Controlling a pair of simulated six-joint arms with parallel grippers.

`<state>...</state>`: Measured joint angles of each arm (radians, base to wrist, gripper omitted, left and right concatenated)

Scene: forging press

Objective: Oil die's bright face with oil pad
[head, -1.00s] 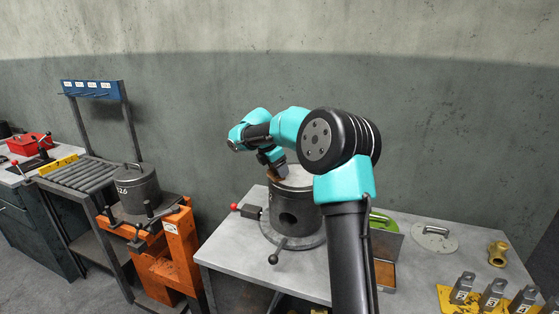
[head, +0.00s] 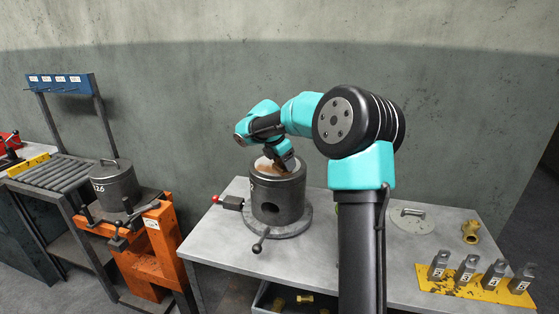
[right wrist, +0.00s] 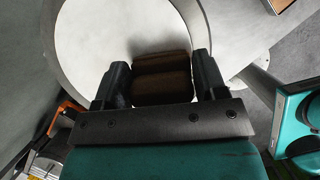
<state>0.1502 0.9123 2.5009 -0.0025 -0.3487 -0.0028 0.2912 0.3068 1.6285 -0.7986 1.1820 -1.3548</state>
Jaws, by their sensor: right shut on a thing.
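The die (head: 277,203) is a dark, upright cylinder standing on the grey bench, with a round hole in its side. Its bright face (head: 262,162) is the pale top; the right wrist view shows it as a wide light disc (right wrist: 100,30). My right gripper (head: 283,158) is over that face, shut on the brown oil pad (right wrist: 162,80). In the right wrist view the pad sits between both fingers, against or just above the face; I cannot tell for sure which. My left gripper is out of view.
A red-tipped handle (head: 230,202) and a black-knobbed lever (head: 261,240) stick out from the die's base. Lidded pot (head: 116,187) sits on an orange stand at left. A round plate (head: 412,220), brass fitting (head: 470,232) and several numbered blocks (head: 466,268) lie at right.

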